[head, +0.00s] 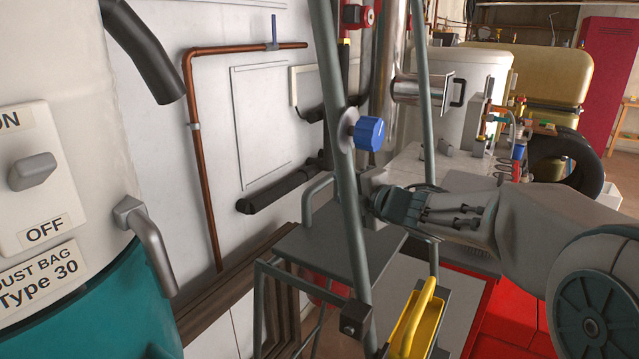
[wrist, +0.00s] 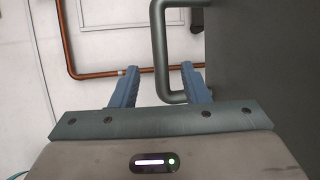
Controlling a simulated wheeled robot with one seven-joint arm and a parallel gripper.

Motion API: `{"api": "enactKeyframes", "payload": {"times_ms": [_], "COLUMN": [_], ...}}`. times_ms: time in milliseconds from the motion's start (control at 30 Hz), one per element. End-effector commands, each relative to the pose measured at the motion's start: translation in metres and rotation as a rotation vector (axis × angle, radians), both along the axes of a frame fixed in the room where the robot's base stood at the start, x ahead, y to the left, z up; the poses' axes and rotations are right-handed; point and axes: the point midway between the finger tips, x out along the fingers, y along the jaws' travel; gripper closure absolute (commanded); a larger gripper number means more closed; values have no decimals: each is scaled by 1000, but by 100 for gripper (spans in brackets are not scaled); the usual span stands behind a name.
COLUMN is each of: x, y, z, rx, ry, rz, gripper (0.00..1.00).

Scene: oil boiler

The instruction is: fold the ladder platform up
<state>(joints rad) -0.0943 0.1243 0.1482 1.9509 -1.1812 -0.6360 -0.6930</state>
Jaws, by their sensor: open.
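The ladder platform (head: 320,248) is a flat grey plate between the ladder's grey rails, lying roughly level in the head view. A bent tubular handle (head: 308,205) rises from its far left side. In the wrist view, the platform (wrist: 262,85) is a dark plate on the right, and the handle (wrist: 159,45) runs between the fingers. My gripper (head: 374,196) is just above the platform's right part, reaching in from the right; a ladder rail partly hides it. In the wrist view, my gripper (wrist: 160,72) is open, with fingers either side of the handle; contact is unclear.
A yellow handle (head: 413,318) stands below. A copper pipe (head: 201,165) and black pipe (head: 275,192) line the wall. A teal-and-white vacuum (head: 75,230) fills the left.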

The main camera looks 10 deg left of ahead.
Motion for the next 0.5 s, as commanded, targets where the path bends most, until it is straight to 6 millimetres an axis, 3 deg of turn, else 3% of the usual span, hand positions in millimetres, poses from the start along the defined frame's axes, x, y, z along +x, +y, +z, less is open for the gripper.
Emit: {"api": "enactKeyframes", "payload": {"times_ms": [200,500], "x": [30,59], "y": [34,65], "z": [-9,-16], "rx": [1,1], "ry": [2,2], "rz": [2,-1], "gripper": [59,59]}}
